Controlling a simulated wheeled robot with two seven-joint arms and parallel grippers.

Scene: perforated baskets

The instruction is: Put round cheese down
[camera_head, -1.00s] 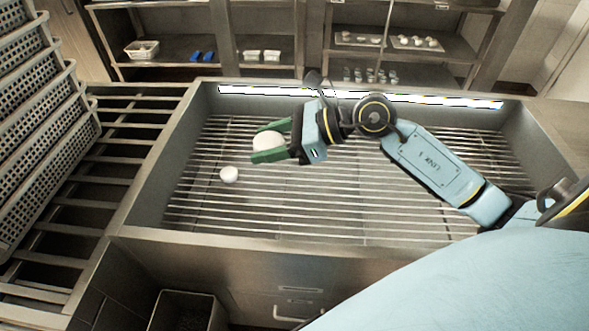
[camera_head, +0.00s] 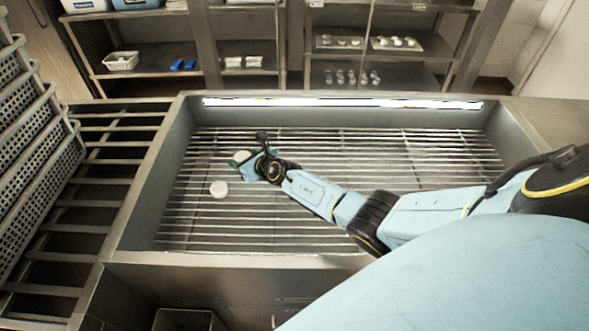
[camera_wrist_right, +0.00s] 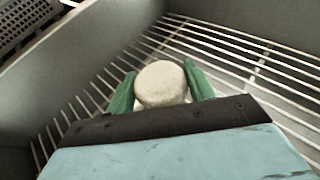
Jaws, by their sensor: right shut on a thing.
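A round white cheese (camera_wrist_right: 161,84) sits between the two green fingers of my right gripper (camera_wrist_right: 163,88) in the right wrist view, with a finger against each side. In the head view the held cheese (camera_head: 241,156) shows only in part at the gripper's tip, toward the left part of the sink-like basin. The gripper is low over the metal rods; I cannot tell whether the cheese touches them. A second round white cheese (camera_head: 219,189) lies on the rod rack (camera_head: 330,225), just left and nearer. My left gripper is not in view.
The basin's walls (camera_head: 150,190) enclose the rack, and the rods to the right are free apart from my arm. Perforated baskets (camera_head: 35,140) are stacked at the left on a slatted bench (camera_head: 115,150). Shelves (camera_head: 250,75) stand behind.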

